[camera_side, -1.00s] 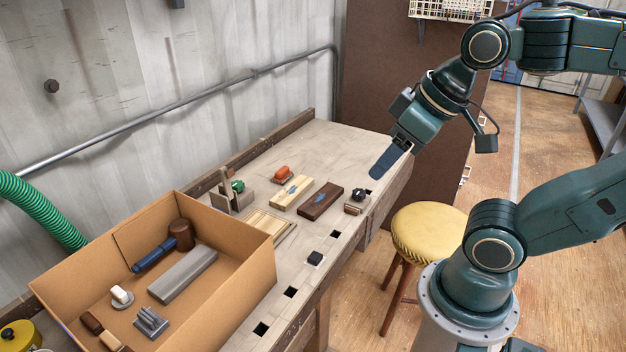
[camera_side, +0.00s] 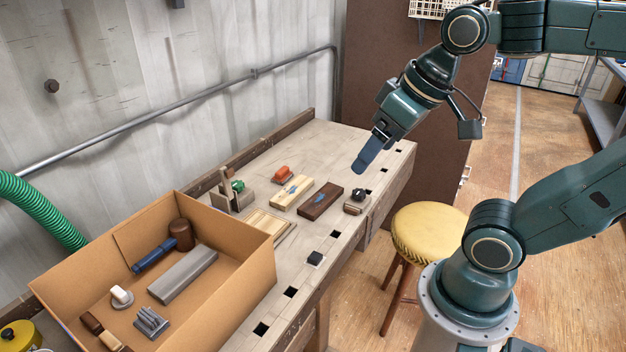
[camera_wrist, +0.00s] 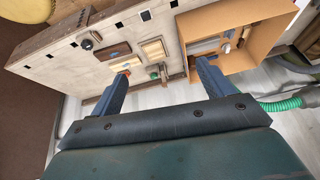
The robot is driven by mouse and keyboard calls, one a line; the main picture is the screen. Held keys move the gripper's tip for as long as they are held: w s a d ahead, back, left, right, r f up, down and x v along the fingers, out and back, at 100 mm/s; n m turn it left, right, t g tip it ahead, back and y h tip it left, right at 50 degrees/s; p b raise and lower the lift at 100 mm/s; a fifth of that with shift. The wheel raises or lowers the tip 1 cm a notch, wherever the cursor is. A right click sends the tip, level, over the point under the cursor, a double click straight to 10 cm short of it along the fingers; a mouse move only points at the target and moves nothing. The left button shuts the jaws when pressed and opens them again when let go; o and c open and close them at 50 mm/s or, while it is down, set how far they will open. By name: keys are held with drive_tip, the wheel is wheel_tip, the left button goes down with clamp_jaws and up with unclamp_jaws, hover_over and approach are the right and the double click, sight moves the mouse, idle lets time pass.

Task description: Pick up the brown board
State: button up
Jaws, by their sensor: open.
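The brown board (camera_side: 322,201) is a dark flat block with a small blue patch on top. It lies flat on the workbench, beside a pale wooden block (camera_side: 292,193) that also has a blue patch. The brown board also shows in the wrist view (camera_wrist: 112,52), small and toward the upper left. My gripper (camera_side: 360,168) is in the air above the bench's far right part, to the right of and above the board. In the wrist view my gripper (camera_wrist: 162,71) has its two dark blue fingers wide apart with nothing between them.
A cardboard box (camera_side: 262,255) with tools stands at the bench's front left. A dark knobbed tool (camera_side: 356,201) is close to the board's right. An orange-red item (camera_side: 282,173), a green-topped wooden tool (camera_side: 236,188) and a slatted tray (camera_side: 268,226) lie nearby. A yellow stool (camera_side: 428,232) stands beside the bench.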

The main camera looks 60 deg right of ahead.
drive_tip(key=w+d+f+m+g+y, duration=0.1)
drive_tip(key=w+d+m+g, duration=0.1)
drive_tip(key=w+d+m, duration=0.6)
drive_tip(key=w+d+f+m+g+y, duration=0.15)
drive_tip(key=w+d, duration=0.25)
drive_tip(key=w, duration=0.7)
drive_tip(key=w+d+f+m+g+y, duration=0.15)
drive_tip(key=d+f+m, duration=0.25)
drive_tip(key=d+f, duration=0.5)
drive_tip(key=w+d+f+m, duration=0.3)
drive_tip(key=d+f+m, duration=0.1)
drive_tip(key=d+f, duration=0.55)
hover_over(322, 198)
drive_tip(key=d, duration=0.3)
drive_tip(key=shift+w+a+f, duration=0.1)
drive_tip(key=shift+a+f, duration=0.05)
drive_tip(key=shift+f, duration=3.85)
drive_tip(key=shift+f+y, duration=0.1)
drive_tip(key=shift+y, duration=0.2)
drive_tip(key=shift+x, duration=2.5)
